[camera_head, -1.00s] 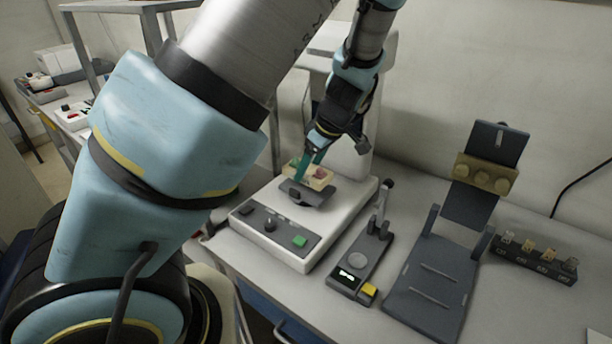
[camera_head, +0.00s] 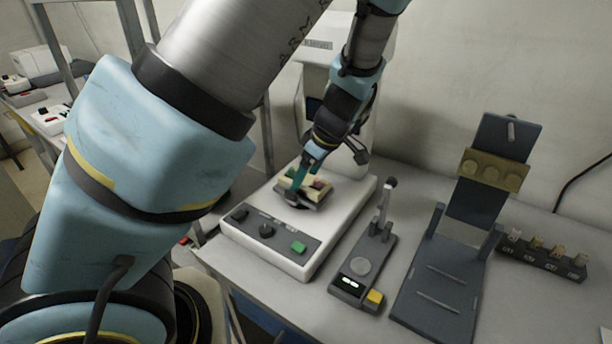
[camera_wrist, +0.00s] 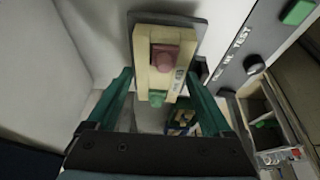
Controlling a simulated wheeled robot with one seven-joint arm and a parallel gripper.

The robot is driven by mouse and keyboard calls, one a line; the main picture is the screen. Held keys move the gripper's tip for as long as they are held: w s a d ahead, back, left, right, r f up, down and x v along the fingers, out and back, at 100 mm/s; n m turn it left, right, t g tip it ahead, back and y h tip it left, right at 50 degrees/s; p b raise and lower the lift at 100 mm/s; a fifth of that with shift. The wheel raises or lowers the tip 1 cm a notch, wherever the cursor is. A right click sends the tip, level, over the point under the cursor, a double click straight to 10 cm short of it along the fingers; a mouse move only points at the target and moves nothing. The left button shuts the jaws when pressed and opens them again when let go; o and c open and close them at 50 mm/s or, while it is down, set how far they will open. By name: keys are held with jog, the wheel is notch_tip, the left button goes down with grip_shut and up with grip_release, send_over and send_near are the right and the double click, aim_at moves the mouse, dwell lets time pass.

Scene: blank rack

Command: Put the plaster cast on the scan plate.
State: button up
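The plaster cast, a cream block with a pink piece and a green piece on it (camera_wrist: 160,34), lies against a dark grey plate that looks like the scan plate (camera_wrist: 190,22). In the head view the cast (camera_head: 318,183) is on the dark plate (camera_head: 312,205) on top of a white machine. My gripper (camera_wrist: 158,74) has its two teal fingers spread, one on each side of the near end of the cast, with small gaps showing. In the head view my gripper (camera_head: 300,180) is low over the cast and hides part of it.
The white machine (camera_head: 330,232) has a front panel with knobs and a green button. Right of it stand a small grey device with a yellow button (camera_head: 362,265), a dark stand bearing a tan block (camera_head: 492,170), and a dark rack of several small blanks (camera_head: 540,258).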

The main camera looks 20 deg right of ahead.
jog(key=b+v, duration=0.1)
jog(key=v, duration=1.1)
jog(key=shift+r, duration=0.1)
